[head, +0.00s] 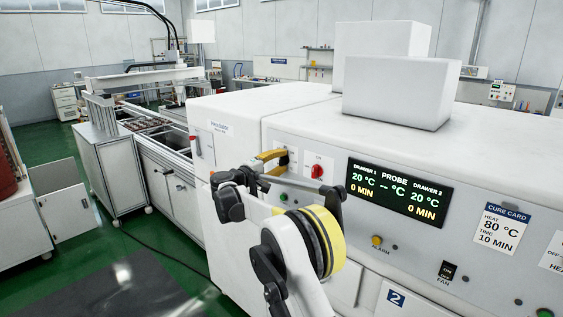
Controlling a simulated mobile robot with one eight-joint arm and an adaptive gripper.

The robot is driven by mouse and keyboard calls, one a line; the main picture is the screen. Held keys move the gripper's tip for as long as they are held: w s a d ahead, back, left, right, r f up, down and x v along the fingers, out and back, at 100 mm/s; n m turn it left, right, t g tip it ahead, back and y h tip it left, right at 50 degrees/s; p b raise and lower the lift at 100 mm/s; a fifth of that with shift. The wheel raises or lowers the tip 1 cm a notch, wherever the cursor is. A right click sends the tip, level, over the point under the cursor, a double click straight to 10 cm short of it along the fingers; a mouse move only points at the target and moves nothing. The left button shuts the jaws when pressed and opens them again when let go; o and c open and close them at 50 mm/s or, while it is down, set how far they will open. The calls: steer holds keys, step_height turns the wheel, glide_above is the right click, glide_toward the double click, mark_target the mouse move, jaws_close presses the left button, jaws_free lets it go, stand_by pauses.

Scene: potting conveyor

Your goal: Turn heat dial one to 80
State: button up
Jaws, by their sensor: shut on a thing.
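The white oven's front panel carries a dark display (397,193) reading drawer 1 at 20 °C, 0 min and drawer 2 at 20 °C, 0 min. My gripper (284,157), with yellow fingers, is at the left end of the panel, left of a red knob (317,171). It is shut on the dial there, apparently heat dial one. My fingers hide most of that dial, and its pointer and scale cannot be read. A cure card (501,228) on the panel reads heat 80 °C, time 10 min.
Below the display are an orange button (376,241) and a black fan switch (448,270). A green button (284,197) sits below my gripper. White boxes (401,92) stand on the oven. A conveyor bench (160,140) stands at left, with open green floor before it.

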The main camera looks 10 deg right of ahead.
steer(key=o, duration=1.2)
steer(key=shift+c, duration=0.2)
steer(key=v, duration=1.2)
steer(key=shift+d, duration=0.1)
